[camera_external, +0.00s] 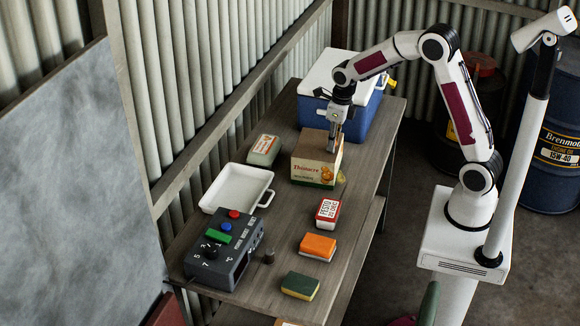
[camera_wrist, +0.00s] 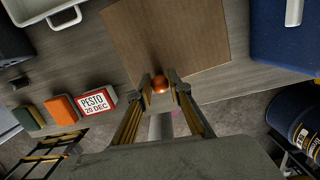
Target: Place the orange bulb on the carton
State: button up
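The orange bulb (camera_wrist: 160,83) shows in the wrist view between the two fingertips of my gripper (camera_wrist: 161,88), which look closed against its sides. The brown carton (camera_external: 310,158) stands on the bench in the external view. Its plain top (camera_wrist: 165,35) fills the upper middle of the wrist view. My gripper (camera_external: 334,143) points down at the carton's right side in the external view. The bulb overlaps the carton's near edge in the wrist view; I cannot tell whether it touches the carton. The fingers hide the bulb in the external view.
A blue cooler (camera_external: 355,108) with a white lid stands close behind the carton. A green-and-white box (camera_external: 264,150), white tray (camera_external: 236,189), pesto box (camera_external: 328,212), orange sponge (camera_external: 318,246), green sponge (camera_external: 300,285) and grey control box (camera_external: 226,254) occupy the bench.

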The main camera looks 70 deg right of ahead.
jog(key=shift+o, duration=0.9)
jog(key=shift+s+r, duration=0.25)
jog(key=shift+r, duration=1.7)
jog(key=shift+s+r, duration=0.2)
jog(key=shift+r, duration=1.75)
jog(key=shift+a, duration=0.1)
